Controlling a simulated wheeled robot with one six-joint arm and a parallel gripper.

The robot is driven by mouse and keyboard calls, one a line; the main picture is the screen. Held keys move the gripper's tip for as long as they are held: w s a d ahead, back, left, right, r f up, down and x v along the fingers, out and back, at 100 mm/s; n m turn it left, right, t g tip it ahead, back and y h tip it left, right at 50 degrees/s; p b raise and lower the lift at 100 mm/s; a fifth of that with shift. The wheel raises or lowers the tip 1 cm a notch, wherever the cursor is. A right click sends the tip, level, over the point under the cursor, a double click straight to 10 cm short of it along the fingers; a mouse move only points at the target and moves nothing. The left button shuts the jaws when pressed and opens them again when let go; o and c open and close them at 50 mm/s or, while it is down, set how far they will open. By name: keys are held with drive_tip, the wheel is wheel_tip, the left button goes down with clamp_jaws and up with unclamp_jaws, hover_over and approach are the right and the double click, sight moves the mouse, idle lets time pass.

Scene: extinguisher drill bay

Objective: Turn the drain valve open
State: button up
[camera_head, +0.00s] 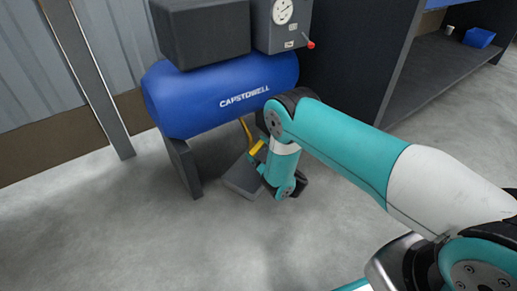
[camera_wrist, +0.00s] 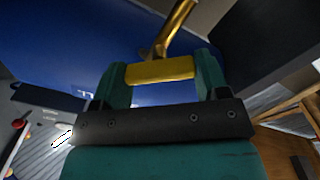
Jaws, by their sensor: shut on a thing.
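The drain valve's yellow handle (camera_wrist: 160,70) lies between the two teal fingers of my gripper (camera_wrist: 160,78) in the wrist view, and the fingers are shut on it. A brass pipe (camera_wrist: 176,28) rises from the handle. The yellow handle also shows in the head view (camera_head: 257,147), beneath the blue tank (camera_head: 225,88) lettered CAPSTOWELL. My gripper (camera_head: 259,160) is low beside the tank there, and its fingers are partly hidden by my arm. The valve body is mostly hidden.
A grey tray-like block (camera_head: 241,180) lies on the floor below the valve. A tank leg (camera_head: 182,165) stands left of it. A gauge box with a red-tipped lever (camera_head: 310,44) is above. A dark shelf unit (camera_head: 440,70) is at right. The floor in front is clear.

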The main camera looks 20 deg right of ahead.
drive_tip(key=shift+d+f, duration=0.1)
drive_tip(key=o, duration=0.9)
drive_tip(key=shift+o, duration=0.2)
drive_tip(key=p, duration=0.1)
drive_tip(key=s+p, duration=0.1)
drive_tip(key=p, duration=0.1)
drive_tip(key=shift+s+d+r, duration=0.2)
drive_tip(key=shift+r, duration=0.15)
drive_tip(key=p+v, duration=1.4)
drive_tip(key=v, duration=0.2)
drive_tip(key=shift+f+p, duration=0.25)
drive_tip(key=shift+p, duration=0.05)
drive_tip(key=shift+w+a+f, duration=0.1)
